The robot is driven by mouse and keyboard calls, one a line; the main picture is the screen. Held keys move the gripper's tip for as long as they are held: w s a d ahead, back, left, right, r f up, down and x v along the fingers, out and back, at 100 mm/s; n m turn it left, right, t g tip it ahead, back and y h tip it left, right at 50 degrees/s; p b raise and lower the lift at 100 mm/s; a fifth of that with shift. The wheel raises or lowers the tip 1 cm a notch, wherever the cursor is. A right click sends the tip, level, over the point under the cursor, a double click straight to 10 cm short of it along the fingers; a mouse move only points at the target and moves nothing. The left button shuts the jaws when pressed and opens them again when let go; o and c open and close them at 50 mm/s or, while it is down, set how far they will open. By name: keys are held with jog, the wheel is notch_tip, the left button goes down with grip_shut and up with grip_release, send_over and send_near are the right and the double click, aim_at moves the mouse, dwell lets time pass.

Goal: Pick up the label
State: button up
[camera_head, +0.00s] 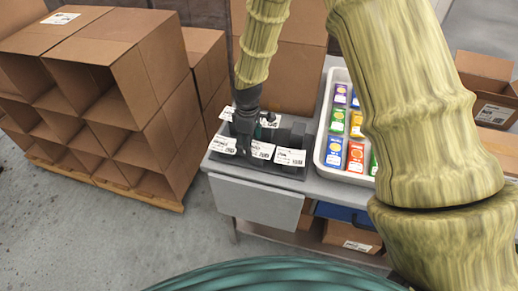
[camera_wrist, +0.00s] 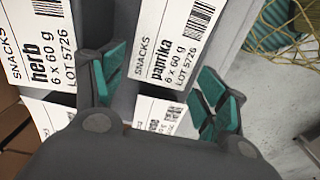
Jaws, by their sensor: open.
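Several white printed labels stand or lean in a dark holder (camera_head: 270,168) on the table in the head view. In the wrist view, a paprika label (camera_wrist: 175,45) lies between the fingers of my gripper (camera_wrist: 160,85), closer to the left finger. My gripper is open, with teal pads on both fingers, and holds nothing. A herb label (camera_wrist: 38,50) is left of the left finger. Parts of other labels (camera_wrist: 160,118) show below, partly hidden by the gripper body. In the head view my gripper (camera_head: 245,140) is over the holder's left part and hides some labels.
A pale tray (camera_head: 322,150) of colourful packets stands right of the holder. Large cardboard cubbies (camera_head: 130,90) stand to the left, and a cardboard box (camera_head: 285,75) is behind. An open carton (camera_head: 490,85) is at far right. Grey floor is clear at lower left.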

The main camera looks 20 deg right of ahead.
jog(key=shift+f, duration=0.3)
dwell(0.4)
jog(key=shift+c, duration=0.2)
jog(key=c, duration=0.4)
